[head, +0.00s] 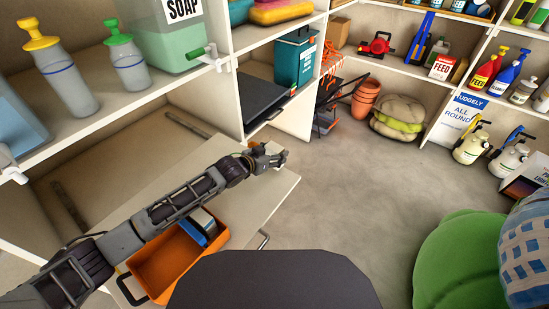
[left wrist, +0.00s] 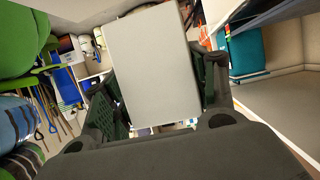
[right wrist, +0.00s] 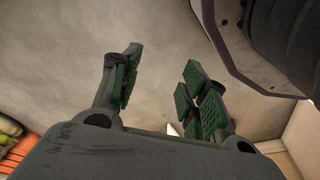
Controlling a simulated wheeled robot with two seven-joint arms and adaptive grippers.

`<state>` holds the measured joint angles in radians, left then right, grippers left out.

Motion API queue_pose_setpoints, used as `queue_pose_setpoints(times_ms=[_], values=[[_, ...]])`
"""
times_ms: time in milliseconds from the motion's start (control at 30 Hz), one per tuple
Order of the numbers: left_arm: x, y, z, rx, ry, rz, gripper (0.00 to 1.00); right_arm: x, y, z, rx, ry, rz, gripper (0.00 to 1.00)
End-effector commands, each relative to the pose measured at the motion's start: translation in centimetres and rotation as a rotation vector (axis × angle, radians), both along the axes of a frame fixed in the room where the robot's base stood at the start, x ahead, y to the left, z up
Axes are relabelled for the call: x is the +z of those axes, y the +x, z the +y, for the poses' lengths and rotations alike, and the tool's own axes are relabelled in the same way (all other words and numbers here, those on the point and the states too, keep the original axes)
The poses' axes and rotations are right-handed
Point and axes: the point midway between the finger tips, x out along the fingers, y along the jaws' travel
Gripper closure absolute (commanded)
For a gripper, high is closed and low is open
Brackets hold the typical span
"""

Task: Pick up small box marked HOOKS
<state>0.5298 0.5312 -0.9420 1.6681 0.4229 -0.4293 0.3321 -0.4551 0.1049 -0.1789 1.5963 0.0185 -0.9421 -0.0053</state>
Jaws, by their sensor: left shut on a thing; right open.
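My left gripper (head: 267,160) reaches out above the far right end of a white surface. It is shut on a small pale box (left wrist: 155,65), which fills the space between its fingers in the left wrist view. The side facing that camera is plain, and I cannot read the marking HOOKS on it. In the head view the box is mostly hidden by the fingers. My right gripper (right wrist: 165,85) is open and empty in the right wrist view, with bare floor beyond it. It does not show in the head view.
An orange bin (head: 155,268) holding a blue and white item (head: 203,228) lies under my left arm on the white surface (head: 262,200). Shelves with a soap container (head: 165,50) stand at the left. Terracotta pots (head: 366,97) stand farther back. The middle floor (head: 350,190) is clear.

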Motion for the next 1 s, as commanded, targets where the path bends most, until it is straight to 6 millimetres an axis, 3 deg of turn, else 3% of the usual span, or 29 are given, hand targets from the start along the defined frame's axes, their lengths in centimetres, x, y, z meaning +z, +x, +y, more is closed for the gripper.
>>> queue_pose_setpoints(times_ms=[100, 400, 1000], values=[[2.0, 0.0, 0.0, 0.0, -0.001, -0.003, 0.72, -0.9, -0.4, -0.3, -0.001, -0.004, -0.002, 0.56], [5.0, 0.0, 0.0, 0.0, -0.001, -0.001, 0.72, -2.6, -1.1, -1.0, -0.002, -0.009, -0.011, 0.56], [5.6, 0.0, 0.0, 0.0, 0.0, -0.001, 0.72, -3.0, -1.3, -1.0, -0.002, -0.01, -0.012, 0.56]])
